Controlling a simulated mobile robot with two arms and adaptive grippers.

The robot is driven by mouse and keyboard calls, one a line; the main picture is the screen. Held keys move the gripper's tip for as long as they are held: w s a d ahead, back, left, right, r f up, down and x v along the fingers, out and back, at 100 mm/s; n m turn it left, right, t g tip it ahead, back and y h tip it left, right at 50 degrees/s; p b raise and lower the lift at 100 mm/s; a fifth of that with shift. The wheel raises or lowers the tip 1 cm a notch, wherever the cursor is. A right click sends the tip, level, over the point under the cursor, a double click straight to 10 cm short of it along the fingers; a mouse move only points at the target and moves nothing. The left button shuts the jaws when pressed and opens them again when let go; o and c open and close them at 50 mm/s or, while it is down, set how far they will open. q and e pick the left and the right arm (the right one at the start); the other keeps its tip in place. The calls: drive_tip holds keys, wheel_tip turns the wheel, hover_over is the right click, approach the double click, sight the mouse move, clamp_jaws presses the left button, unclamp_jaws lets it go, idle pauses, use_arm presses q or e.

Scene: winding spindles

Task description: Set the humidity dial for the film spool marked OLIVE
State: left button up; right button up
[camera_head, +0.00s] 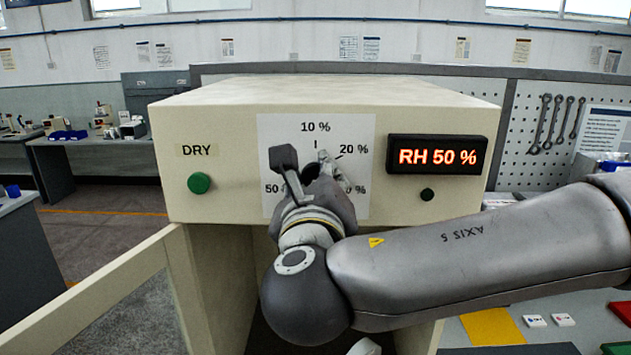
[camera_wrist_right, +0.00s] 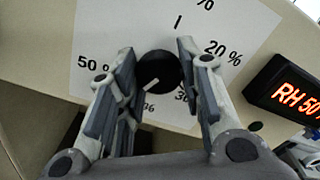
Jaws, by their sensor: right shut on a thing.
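The humidity dial is a round black knob (camera_wrist_right: 158,68) on a white scale card (camera_head: 360,130), on the front of a cream cabinet (camera_head: 230,125). In the right wrist view its white pointer aims down and slightly left, near a partly hidden mark between 50 % and 30 %. My right gripper (camera_head: 305,168) is shut on the knob, one finger on each side; it also shows in the right wrist view (camera_wrist_right: 156,58). The orange display (camera_head: 437,156) reads RH 50 %. No spool marked OLIVE is in view. My left gripper is not in view.
A green button (camera_head: 199,183) under a DRY label (camera_head: 197,150) sits left of the dial. A small black knob (camera_head: 427,194) is below the display. A door (camera_head: 110,290) stands open at the lower left. Benches line both sides.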

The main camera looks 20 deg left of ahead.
drive_tip(key=n, duration=0.4)
drive_tip(key=shift+r+n+p, duration=0.1)
drive_tip(key=shift+n+p, duration=0.2)
drive_tip(key=shift+n, duration=0.1)
idle(0.4)
drive_tip(key=o, duration=1)
drive_tip(key=shift+o, duration=0.2)
drive_tip(key=shift+s, duration=0.1)
drive_tip(key=v, duration=1.2)
